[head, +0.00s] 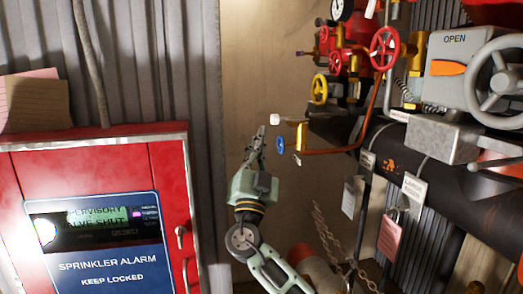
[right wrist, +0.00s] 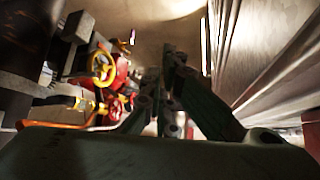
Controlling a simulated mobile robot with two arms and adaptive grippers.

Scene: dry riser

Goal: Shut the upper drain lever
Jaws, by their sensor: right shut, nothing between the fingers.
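A small blue handle (head: 281,145) sits at the left end of a copper pipe, beside a brass fitting (head: 302,135). A small purple-tipped part (head: 300,53) sticks out left of the red valves higher up. I cannot tell which of these, if either, is the upper drain lever. My right gripper (head: 258,140) is shut and empty, pointing up, just left of the blue handle and apart from it. Its closed fingers also show in the right wrist view (right wrist: 172,62). My left gripper is not in view.
Red valves with a red handwheel (head: 384,48) and a yellow handwheel (head: 319,89) stand right. A grey actuator (head: 455,70) marked OPEN and a dark pipe (head: 440,170) lie farther right. A red sprinkler alarm cabinet (head: 100,170) is left. Hanging tags and a chain (head: 328,235) are below.

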